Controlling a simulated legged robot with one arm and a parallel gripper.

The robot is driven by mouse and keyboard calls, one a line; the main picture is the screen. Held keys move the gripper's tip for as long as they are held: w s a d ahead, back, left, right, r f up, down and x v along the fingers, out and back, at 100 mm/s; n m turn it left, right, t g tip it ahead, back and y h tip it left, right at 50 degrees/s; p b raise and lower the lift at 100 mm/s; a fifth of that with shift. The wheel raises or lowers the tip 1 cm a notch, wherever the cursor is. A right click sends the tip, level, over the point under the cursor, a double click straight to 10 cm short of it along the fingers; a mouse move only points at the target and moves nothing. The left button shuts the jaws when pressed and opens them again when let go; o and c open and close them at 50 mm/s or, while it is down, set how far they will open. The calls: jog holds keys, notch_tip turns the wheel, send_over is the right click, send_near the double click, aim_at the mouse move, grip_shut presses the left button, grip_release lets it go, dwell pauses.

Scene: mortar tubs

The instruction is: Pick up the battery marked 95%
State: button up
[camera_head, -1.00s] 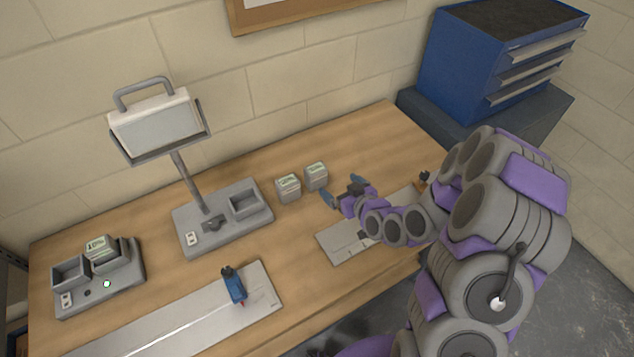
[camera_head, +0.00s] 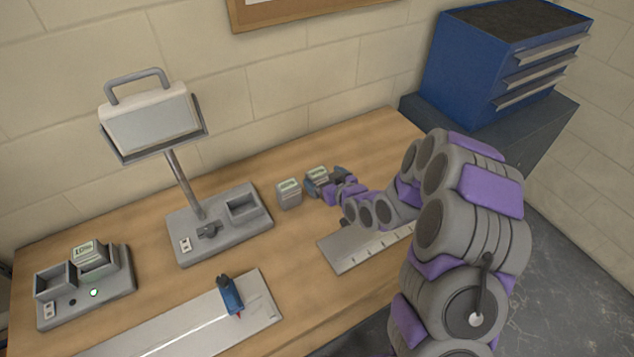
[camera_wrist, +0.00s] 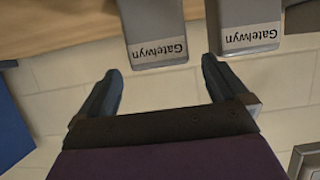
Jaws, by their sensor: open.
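Two grey batteries with pale green-marked tops stand side by side on the workbench: a left one (camera_head: 289,193) and a right one (camera_head: 317,174). Their top markings are too small to read, so I cannot tell which says 95%. My gripper (camera_head: 327,182) is open at the right battery, with a finger on either side of it. In the wrist view one battery (camera_wrist: 153,25) lies ahead, between the lines of my open fingers (camera_wrist: 161,68). The other battery (camera_wrist: 246,22) is beyond the right finger. Both show a "Gatelwyn" label.
A third battery (camera_head: 90,252), apparently marked 10%, sits in a two-slot charger (camera_head: 86,298) at left. A lamp stand base (camera_head: 215,232) with an empty slot is left of the batteries. A blue tool (camera_head: 230,295) lies on a metal plate (camera_head: 190,335). The wall is close behind.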

aim_at(321, 178)
jog(key=x, duration=0.2)
jog(key=b+x, duration=0.1)
jog(key=x, duration=0.1)
jog(key=shift+s+f, duration=0.1)
jog(key=shift+f, duration=0.25)
jog(key=shift+w+a, duration=0.3)
jog(key=shift+w, duration=0.15)
jog(key=shift+c, duration=0.2)
jog(key=c, duration=1.3)
